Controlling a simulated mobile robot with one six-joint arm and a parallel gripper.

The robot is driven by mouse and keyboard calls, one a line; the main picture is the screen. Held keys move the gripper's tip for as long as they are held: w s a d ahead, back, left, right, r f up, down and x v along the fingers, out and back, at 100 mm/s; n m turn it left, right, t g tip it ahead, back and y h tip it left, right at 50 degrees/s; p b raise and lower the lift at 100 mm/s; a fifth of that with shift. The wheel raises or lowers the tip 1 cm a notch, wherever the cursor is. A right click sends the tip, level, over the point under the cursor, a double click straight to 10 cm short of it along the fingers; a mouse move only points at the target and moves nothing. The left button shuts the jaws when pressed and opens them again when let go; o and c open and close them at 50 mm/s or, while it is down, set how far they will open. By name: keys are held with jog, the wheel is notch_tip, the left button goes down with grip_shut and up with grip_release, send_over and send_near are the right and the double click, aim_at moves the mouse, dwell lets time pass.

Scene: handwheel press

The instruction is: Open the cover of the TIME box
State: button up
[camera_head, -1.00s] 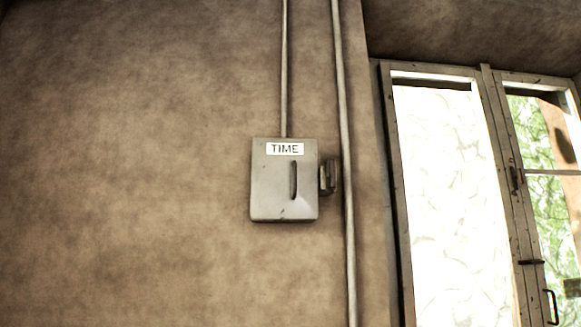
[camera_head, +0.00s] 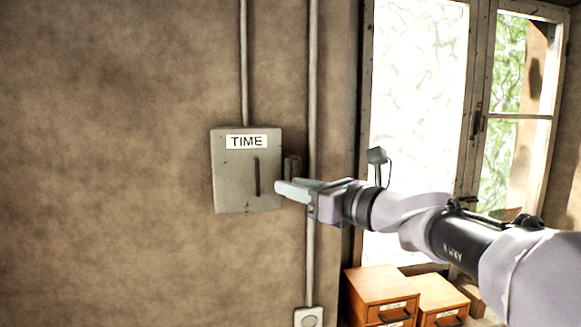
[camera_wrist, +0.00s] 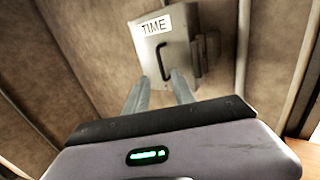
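The TIME box (camera_head: 232,180) is a grey metal box on the wall, with a white TIME label (camera_head: 247,141) at its top. Its cover appears closed. A dark vertical handle (camera_head: 257,177) stands on the right part of the cover. My gripper (camera_head: 284,189) comes in from the right, its fingers close to the box's right edge. In the wrist view, my gripper (camera_wrist: 160,92) has its two fingers apart with nothing between them. They point toward the box (camera_wrist: 150,50), and the handle (camera_wrist: 163,62) shows just beyond the fingertips. I cannot tell any contact.
A small dark fitting (camera_head: 292,167) sits at the box's right side. A vertical pipe (camera_head: 313,90) runs beside it, and another pipe (camera_head: 243,60) enters from above. A window (camera_head: 418,110) and wooden drawer boxes (camera_head: 380,287) are at the right. The wall at left is bare.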

aim_at(262, 177)
jog(key=p+x, duration=0.2)
jog(key=x, duration=0.8)
jog(key=shift+w, duration=0.15)
grip_shut()
dwell(0.9)
